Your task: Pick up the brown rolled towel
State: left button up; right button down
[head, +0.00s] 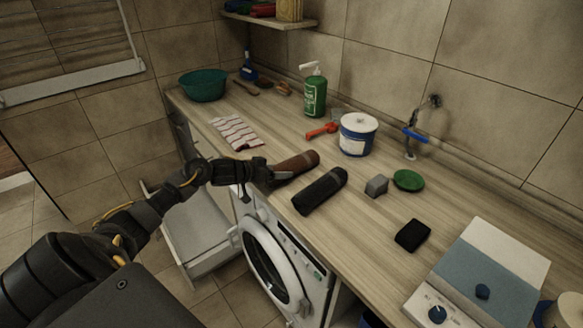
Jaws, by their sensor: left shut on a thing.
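The brown rolled towel (297,164) lies on the wooden countertop, close to its front edge. My left gripper (268,172) reaches in from the left and is shut on the near left end of the brown towel. The fingers hide that end. The towel appears to be on or just above the counter; I cannot tell which. A black rolled towel (320,191) lies beside it, to the right and nearer. My right gripper is not in view.
A striped cloth (236,132) and teal basin (203,86) are at left. A green pump bottle (314,94), white tub (358,134), red tool (321,131), grey block (376,186), green dish (408,181) and black cloth (412,235) stand around. A washing machine (283,262) is below.

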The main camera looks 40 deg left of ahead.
aim_at(283, 163)
pick_arm(q)
jog(key=shift+r, duration=0.15)
jog(key=shift+r, duration=0.25)
notch_tip(283, 163, up, 2)
jog(key=shift+r+b, duration=0.2)
jog(key=shift+b, duration=0.55)
jog(key=s+a+r+b, duration=0.2)
jog(key=s+a+r, duration=0.5)
jog(key=s+r, duration=0.3)
jog(key=shift+s+b, duration=0.35)
jog(key=shift+s, duration=0.7)
